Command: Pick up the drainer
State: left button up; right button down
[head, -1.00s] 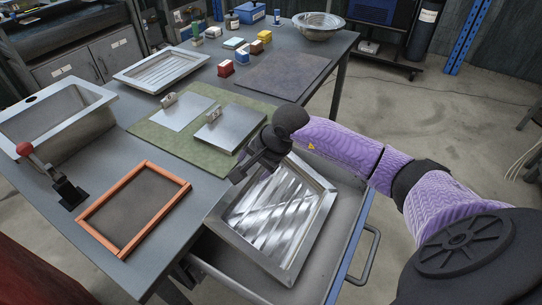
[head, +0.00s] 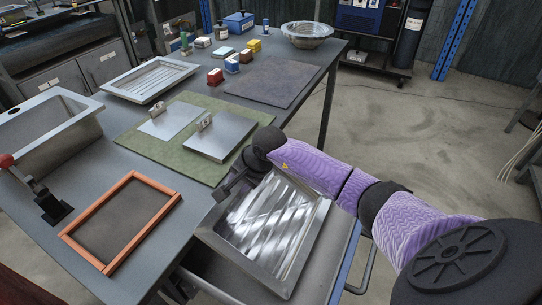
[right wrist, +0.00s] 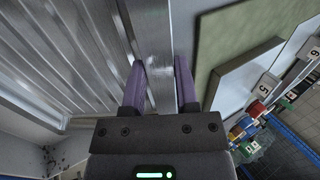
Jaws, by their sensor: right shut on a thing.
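The drainer (head: 268,228) is a shiny metal tray with slanted ribs and a raised rim. My left gripper is not in view.
On the table are a green mat (head: 130,139) with two metal plates, an orange frame (head: 122,258), a sink basin (head: 50,130), a similar ribbed tray (head: 112,85) and a bowl (head: 307,35).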

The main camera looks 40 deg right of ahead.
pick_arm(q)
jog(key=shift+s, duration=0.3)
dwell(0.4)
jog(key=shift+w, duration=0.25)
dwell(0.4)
